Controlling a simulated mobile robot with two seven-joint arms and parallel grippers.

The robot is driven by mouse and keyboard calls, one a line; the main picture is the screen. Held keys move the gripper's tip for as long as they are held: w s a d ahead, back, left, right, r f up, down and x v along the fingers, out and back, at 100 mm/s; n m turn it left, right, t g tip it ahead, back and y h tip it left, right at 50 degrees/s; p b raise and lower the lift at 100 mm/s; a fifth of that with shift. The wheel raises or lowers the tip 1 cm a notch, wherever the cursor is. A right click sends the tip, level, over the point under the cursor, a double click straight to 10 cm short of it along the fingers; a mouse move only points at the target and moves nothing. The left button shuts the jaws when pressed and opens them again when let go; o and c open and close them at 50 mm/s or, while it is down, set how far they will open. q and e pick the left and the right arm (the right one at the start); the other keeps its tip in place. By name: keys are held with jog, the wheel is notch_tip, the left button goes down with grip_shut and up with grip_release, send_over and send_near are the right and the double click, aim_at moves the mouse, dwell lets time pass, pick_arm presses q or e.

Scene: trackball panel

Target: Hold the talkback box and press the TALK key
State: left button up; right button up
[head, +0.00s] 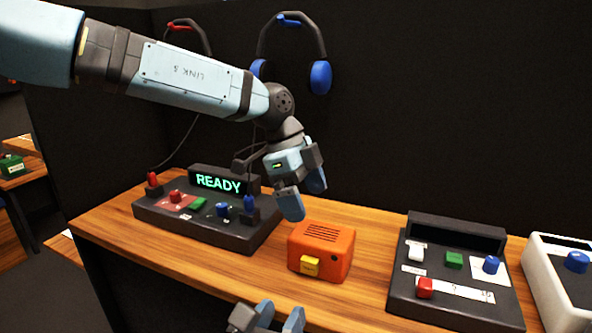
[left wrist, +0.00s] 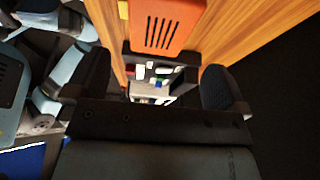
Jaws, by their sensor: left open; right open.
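The talkback box, an orange box with dark slots on top (head: 325,242), stands on the wooden desk. The yellow TALK key (head: 310,266) sticks out of its front face; I cannot read its label. My left gripper (head: 303,194) is open and empty, pointing down above and slightly behind the box, apart from it. In the left wrist view the slotted orange top of the box (left wrist: 165,24) lies at the upper edge, beyond my open fingers (left wrist: 158,82). My right gripper (head: 268,318) is open at the bottom edge of the head view, in front of the desk and below the box; its lower part is cut off.
A dark panel (head: 160,216) with a green READY display stands left of the box. Another dark panel (head: 400,290) with coloured keys and a white unit (head: 548,268) stand to the right. Headphones (head: 320,77) hang on the black wall behind. Bare desk (head: 373,250) surrounds the box.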

aim_at(320, 232)
pick_arm(q)
jog(key=x, duration=0.7)
jog(key=shift+f, duration=0.1)
jog(key=shift+c, duration=0.5)
jog(key=c, duration=0.7)
pick_arm(e)
grip_shut()
dwell(0.6)
